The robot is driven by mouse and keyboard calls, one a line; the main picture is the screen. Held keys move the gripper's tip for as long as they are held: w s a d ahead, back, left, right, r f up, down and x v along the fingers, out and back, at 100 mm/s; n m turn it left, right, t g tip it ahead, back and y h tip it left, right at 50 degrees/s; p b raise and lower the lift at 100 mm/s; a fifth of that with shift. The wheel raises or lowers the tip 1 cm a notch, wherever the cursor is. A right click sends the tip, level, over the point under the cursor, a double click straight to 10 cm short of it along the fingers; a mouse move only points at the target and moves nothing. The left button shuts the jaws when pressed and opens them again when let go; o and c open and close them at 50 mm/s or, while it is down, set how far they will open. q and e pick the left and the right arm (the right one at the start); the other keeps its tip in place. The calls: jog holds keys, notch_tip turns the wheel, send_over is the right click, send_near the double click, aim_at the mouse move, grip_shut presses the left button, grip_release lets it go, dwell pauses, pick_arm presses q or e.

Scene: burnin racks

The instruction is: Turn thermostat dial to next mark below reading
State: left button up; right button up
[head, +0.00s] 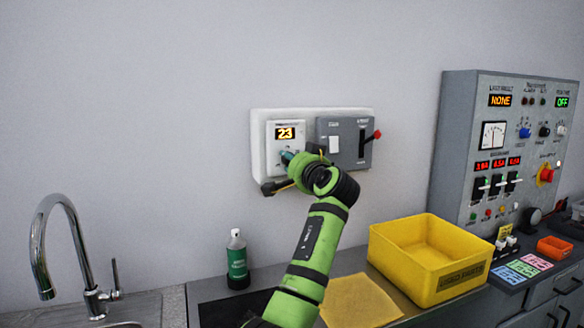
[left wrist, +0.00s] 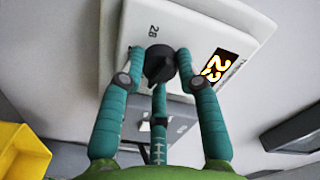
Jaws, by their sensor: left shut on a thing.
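The thermostat (head: 271,131) is a white unit on the wall panel, and its lit display (head: 285,133) reads 23. The dark round dial (left wrist: 158,66) sits between the teal fingers of my left gripper (left wrist: 160,72). My left gripper (head: 287,158) is shut on the dial, and in the head view it hides most of it. The dial's pointer cannot be made out clearly. My right gripper is not in view.
A grey switch box (head: 347,127) with a red-tipped lever (head: 377,134) is right beside the thermostat. Below are a green bottle (head: 237,260), a tap (head: 62,235), a yellow bin (head: 425,258) and a yellow cloth (head: 360,300). A control cabinet (head: 455,140) stands at right.

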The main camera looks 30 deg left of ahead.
pick_arm(q)
jog(key=shift+r+n+b, duration=0.2)
jog(key=shift+n+b, duration=0.3)
jog(key=shift+n, duration=1.65)
jog(key=shift+r+n+b, duration=0.2)
jog(key=shift+n+b, duration=0.3)
jog(key=shift+n, duration=1.65)
jog(key=shift+r, duration=0.1)
jog(key=o, duration=1.2)
jog(key=shift+c, duration=0.2)
jog(key=shift+f, duration=0.2)
